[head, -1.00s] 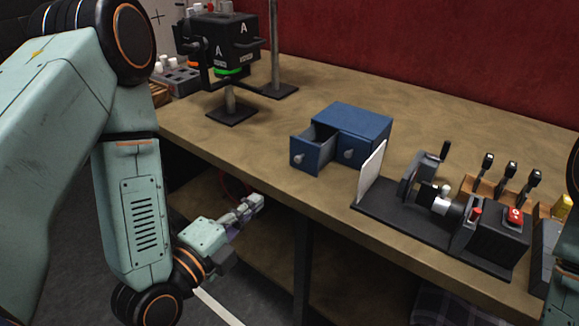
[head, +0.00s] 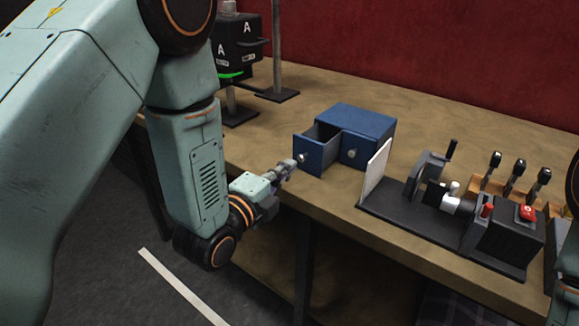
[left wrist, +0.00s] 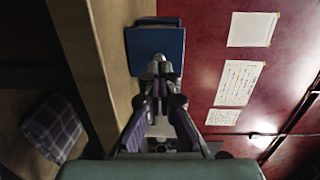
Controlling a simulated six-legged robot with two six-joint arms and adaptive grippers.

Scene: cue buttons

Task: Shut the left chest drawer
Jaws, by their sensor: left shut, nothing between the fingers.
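A small blue chest (head: 365,124) with two drawers side by side stands on the table. Its left drawer (head: 318,152) is pulled out, with the grey inside showing. Its right drawer (head: 354,150) is closed. My left gripper (head: 290,166) is shut and empty, close in front of the left drawer's knob (head: 303,158); I cannot tell whether it touches. In the left wrist view the gripper (left wrist: 160,64) points at the blue chest (left wrist: 157,38), and its fingers hide part of the front. My right gripper is not in view.
A white panel (head: 376,172) on a black base with a crank stands right of the chest. A box with a red button (head: 527,212) and several levers (head: 517,172) are farther right. A black lettered device (head: 238,42) stands behind left. The wooden table top (head: 430,132) is clear behind.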

